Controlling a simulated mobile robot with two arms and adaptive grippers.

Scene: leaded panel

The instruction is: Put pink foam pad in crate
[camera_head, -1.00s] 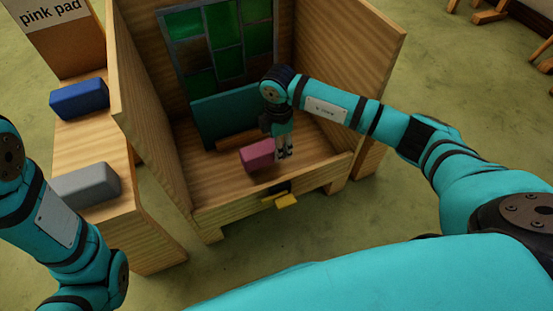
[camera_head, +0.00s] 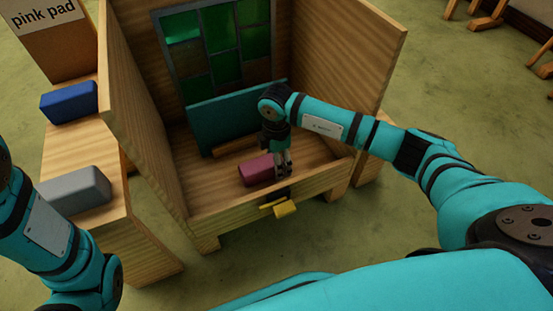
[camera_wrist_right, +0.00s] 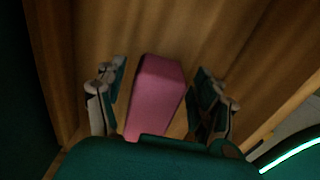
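The pink pad (camera_head: 256,170) lies on the floor of the open-topped wooden crate (camera_head: 215,197), near its front wall. My right gripper (camera_head: 283,170) reaches down into the crate at the pad's right end in the head view. In the right wrist view the pad (camera_wrist_right: 156,97) lies between the spread fingers of my right gripper (camera_wrist_right: 160,105), with gaps on both sides. That gripper is open and empty. My left arm shows at the left edge, but its gripper is out of view.
A leaded green glass panel (camera_head: 222,47) stands at the crate's back, with a teal board (camera_head: 225,108) before it. A yellow piece (camera_head: 285,208) sticks out at the front. Blue (camera_head: 70,102) and grey (camera_head: 73,190) blocks lie on the left bench, near a "pink pad" sign (camera_head: 43,12).

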